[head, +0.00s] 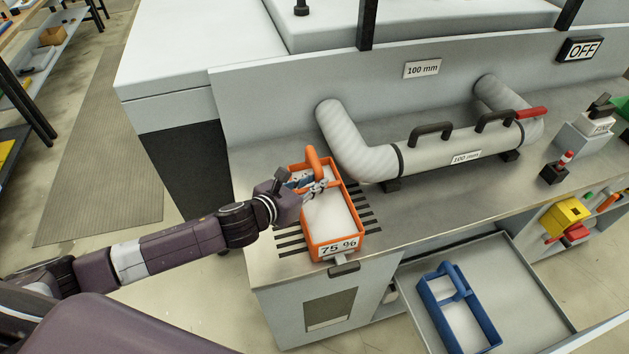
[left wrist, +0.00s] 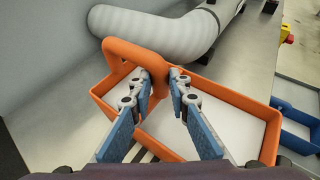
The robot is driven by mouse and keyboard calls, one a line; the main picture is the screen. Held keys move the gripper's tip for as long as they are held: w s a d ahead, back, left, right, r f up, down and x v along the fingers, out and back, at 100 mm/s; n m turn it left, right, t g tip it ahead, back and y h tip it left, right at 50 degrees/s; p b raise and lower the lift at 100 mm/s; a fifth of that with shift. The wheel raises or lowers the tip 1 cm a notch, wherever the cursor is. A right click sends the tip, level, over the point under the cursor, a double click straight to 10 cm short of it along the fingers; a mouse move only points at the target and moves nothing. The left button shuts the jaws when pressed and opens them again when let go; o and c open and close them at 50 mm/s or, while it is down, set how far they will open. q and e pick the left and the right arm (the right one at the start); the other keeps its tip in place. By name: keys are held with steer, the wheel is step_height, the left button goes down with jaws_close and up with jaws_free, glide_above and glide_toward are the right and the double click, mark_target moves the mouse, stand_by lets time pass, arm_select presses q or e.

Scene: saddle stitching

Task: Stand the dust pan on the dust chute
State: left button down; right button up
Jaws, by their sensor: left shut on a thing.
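The orange dust pan (head: 357,226) has a "75 %" label on its front and pale dust inside. It is over the dust chute (head: 288,243), a row of dark slots in the grey worktop at the left end. The pan covers the middle of the slots; I cannot tell whether it touches the worktop. My left gripper (head: 320,187) is shut on the pan's orange handle. In the left wrist view the fingers (left wrist: 160,84) close on the handle bar (left wrist: 146,60), and the pan (left wrist: 235,95) shows on both sides. My right gripper is not in view.
A grey hose and pipe (head: 430,150) marked "100 mm" lies behind and right of the pan. A blue pan (head: 485,325) stands in an open tray drawer (head: 525,290) below. A back panel (head: 270,110) rises behind the worktop. Small devices stand at the right.

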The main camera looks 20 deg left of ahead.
arm_select(q)
steer(key=shift+r, duration=0.15)
steer(key=c, duration=2.3)
jaws_free()
steer(key=shift+f, duration=0.25)
steer(key=o, duration=0.5)
steer(key=shift+r, duration=0.15)
steer(key=b+v, duration=0.3)
steer(key=v, duration=0.9)
steer(key=shift+d, duration=0.1)
